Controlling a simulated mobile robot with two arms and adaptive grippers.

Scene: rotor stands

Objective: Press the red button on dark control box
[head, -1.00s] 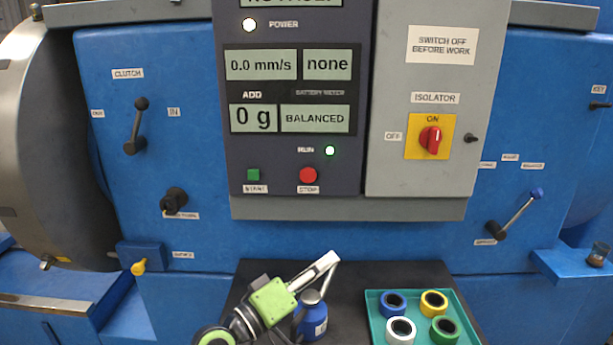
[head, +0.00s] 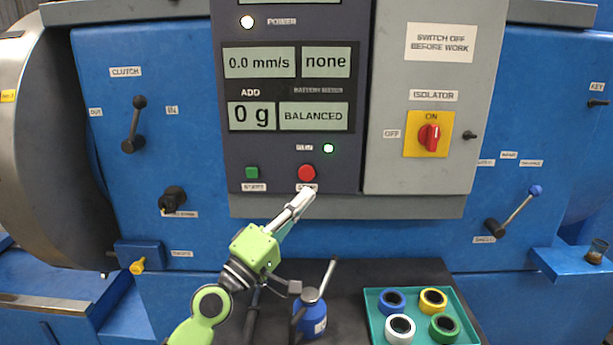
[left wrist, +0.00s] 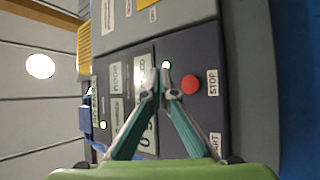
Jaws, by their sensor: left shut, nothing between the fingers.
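The dark control box (head: 270,165) is mounted on the blue machine. In the left wrist view the red button (left wrist: 190,84) is just right of the shut fingertips (left wrist: 158,75). I cannot tell whether the tips touch the panel. My right gripper is not in view.
A grey isolator box (head: 425,150) with a red switch (head: 430,137) adjoins the panel on the right. Below, a dark bench (head: 350,280) holds a blue bottle (head: 313,315) and a teal tray (head: 377,318) of coloured rings. The RUN lamp (head: 328,148) is lit green.

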